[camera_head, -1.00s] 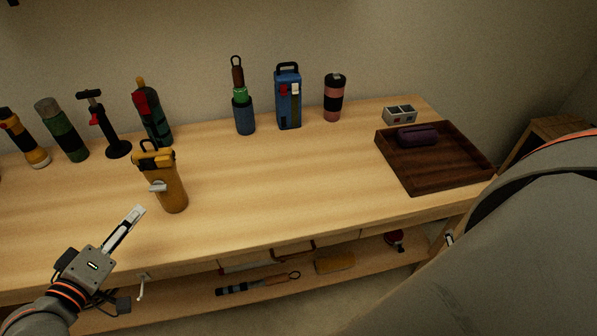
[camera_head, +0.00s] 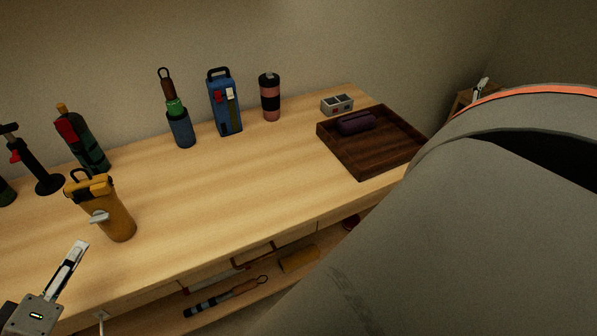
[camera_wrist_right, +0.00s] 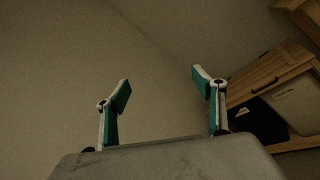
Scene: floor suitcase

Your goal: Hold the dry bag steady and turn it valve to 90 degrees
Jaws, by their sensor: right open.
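The dry bag (camera_head: 114,220) is a mustard-yellow upright container with a black handle on top, standing near the front left of the table. Its grey valve (camera_head: 99,216) sticks out from its front side. My left gripper (camera_head: 79,246) is in front of and below the dry bag, apart from it, pointing up and right. I see it edge-on, so its opening does not show. My right gripper (camera_wrist_right: 162,88) is open and empty in the right wrist view, facing a bare wall. Its tip shows small at the far right of the head view (camera_head: 482,85), away from the table.
A blue boxy bag (camera_head: 225,105), a pink-and-black tumbler (camera_head: 270,98) and several bottles stand along the back. A dark wooden tray (camera_head: 375,164) holds a purple case (camera_head: 355,122). The table middle is clear. A wooden cabinet (camera_wrist_right: 270,75) is near my right gripper.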

